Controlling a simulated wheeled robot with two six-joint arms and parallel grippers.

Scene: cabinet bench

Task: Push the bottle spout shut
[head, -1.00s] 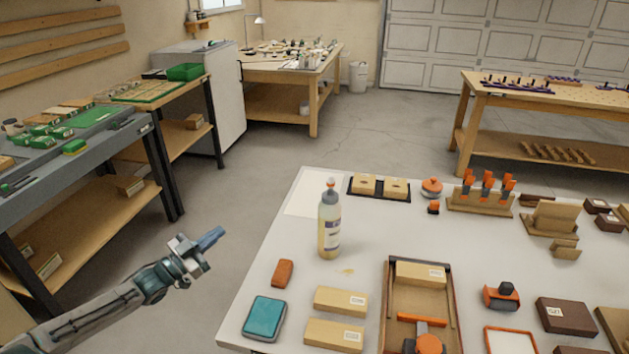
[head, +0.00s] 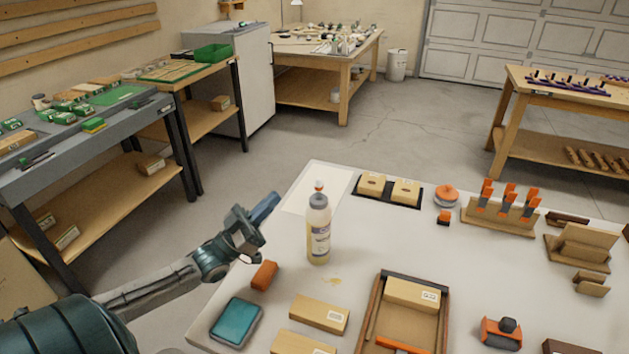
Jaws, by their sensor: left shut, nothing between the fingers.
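The bottle (head: 318,240) stands upright on the white table (head: 375,243). It is clear with a pale yellow liquid, a label and a grey cap. Its small spout (head: 319,186), white with an orange-red tip, is on top; I cannot tell from here how far open it is. My left gripper (head: 266,206) is shut and empty. Its blue fingertips are to the left of the bottle at about cap height in the picture, apart from it. My right gripper is not in view.
An orange block (head: 264,275) and a teal tin (head: 236,321) lie at the table's left edge. Wooden blocks (head: 319,314) and a wooden tray (head: 446,322) are in front of the bottle. A dark holder with two blocks (head: 389,189) stands behind it.

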